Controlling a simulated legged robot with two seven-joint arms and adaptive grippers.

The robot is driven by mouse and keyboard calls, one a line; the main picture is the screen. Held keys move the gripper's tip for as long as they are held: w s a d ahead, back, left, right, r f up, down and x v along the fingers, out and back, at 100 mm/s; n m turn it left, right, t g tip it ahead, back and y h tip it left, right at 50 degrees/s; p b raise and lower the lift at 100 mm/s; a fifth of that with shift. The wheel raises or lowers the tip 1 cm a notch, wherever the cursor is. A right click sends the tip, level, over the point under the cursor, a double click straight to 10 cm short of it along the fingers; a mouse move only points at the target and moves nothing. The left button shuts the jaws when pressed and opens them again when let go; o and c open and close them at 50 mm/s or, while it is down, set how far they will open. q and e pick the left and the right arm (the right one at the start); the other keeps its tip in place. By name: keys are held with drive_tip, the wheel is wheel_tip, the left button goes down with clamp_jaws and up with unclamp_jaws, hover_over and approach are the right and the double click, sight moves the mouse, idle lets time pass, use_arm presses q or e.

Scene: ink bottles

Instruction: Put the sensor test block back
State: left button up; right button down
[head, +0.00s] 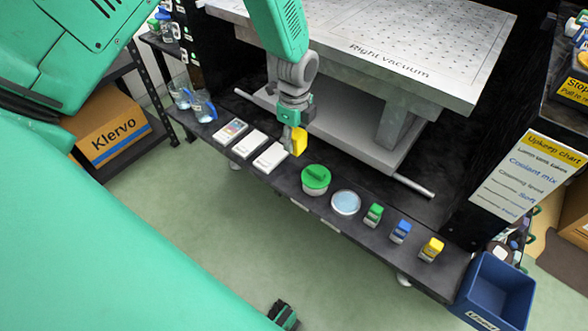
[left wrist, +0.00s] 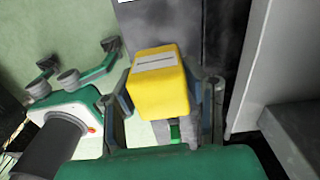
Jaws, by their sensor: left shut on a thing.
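A yellow block (head: 299,141) is between the fingers of my left gripper (head: 291,124), which is shut on it. In the left wrist view the block (left wrist: 160,85) shows a pale label with a dark line on its face. The block is over the dark shelf (head: 330,222), between a white flat box and a green-lidded jar. I cannot tell whether it touches the shelf. My right gripper (left wrist: 78,68) shows at the left of the left wrist view, empty with its fingers apart. In the head view only a dark tip of it shows at the bottom edge.
Flat white boxes (head: 250,143) lie left of the block. A green-lidded jar (head: 316,178), a round dish (head: 346,202) and small green, blue and yellow bottles (head: 400,231) stand to its right. A blue bin (head: 495,290) is at the shelf's right end. The metal table (head: 400,50) overhangs behind.

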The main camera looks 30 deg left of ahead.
use_arm(q)
drive_tip(key=shift+w+a+f+m, duration=0.1)
drive_tip(key=shift+a+f+m, duration=0.15)
drive_tip(key=shift+f, duration=0.35)
drive_tip(key=b, duration=0.2)
hover_over(293, 172)
drive_tip(key=f, duration=0.6)
drive_tip(key=shift+a+f, duration=0.15)
drive_tip(key=shift+a, duration=0.2)
drive_tip(key=f, duration=0.1)
drive_tip(key=f+b, duration=0.1)
drive_tip(key=f, duration=0.1)
drive_tip(key=shift+d+f, duration=0.3)
drive_tip(key=shift+d, duration=0.05)
drive_tip(key=shift+r, duration=0.1)
drive_tip(key=shift+a, duration=0.15)
drive_tip(key=o, duration=1.3)
